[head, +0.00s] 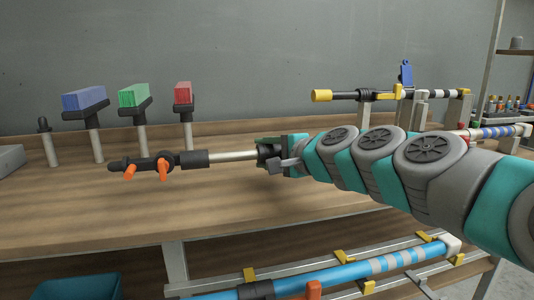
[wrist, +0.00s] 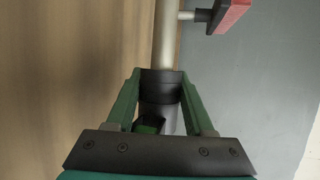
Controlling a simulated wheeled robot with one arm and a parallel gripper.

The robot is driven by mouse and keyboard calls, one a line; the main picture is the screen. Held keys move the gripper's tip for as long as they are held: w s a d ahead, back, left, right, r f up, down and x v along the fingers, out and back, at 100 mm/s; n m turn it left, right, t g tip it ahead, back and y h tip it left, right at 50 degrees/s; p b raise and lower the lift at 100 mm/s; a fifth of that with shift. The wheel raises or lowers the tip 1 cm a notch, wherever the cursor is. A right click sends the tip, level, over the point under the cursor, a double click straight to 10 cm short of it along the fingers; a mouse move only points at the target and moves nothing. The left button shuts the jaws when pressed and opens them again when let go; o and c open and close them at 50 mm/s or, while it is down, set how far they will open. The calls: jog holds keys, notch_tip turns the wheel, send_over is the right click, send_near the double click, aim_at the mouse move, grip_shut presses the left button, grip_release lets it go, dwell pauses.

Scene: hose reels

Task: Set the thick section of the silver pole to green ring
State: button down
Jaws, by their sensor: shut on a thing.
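The silver pole (head: 233,155) is held roughly level over the bench; its bare silver part also shows in the wrist view (wrist: 165,38). My gripper (head: 268,152) is shut on a black sleeve (wrist: 160,84) at the pole's right end, with a green finger on each side. Left of the silver part are a black sleeve (head: 193,159) and a dark end piece with two orange levers (head: 164,169). A small green patch (wrist: 148,127) shows between the fingers; I cannot tell whether it is a ring. No green ring is clearly visible.
Blue (head: 84,101), green (head: 133,95) and red (head: 183,93) blocks top posts behind the pole. A black and yellow pole (head: 350,96) rests on supports at right. A blue pole (head: 340,272) lies on a lower rack. The bench front (head: 90,220) is clear.

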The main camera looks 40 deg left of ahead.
jog(key=shift+c, duration=1.4)
grip_release()
jog(key=shift+d, duration=0.1)
jog(key=v, duration=0.7)
jog(key=shift+s+d+b, duration=0.15)
jog(key=shift+d+b, duration=0.15)
jog(key=shift+b, duration=0.05)
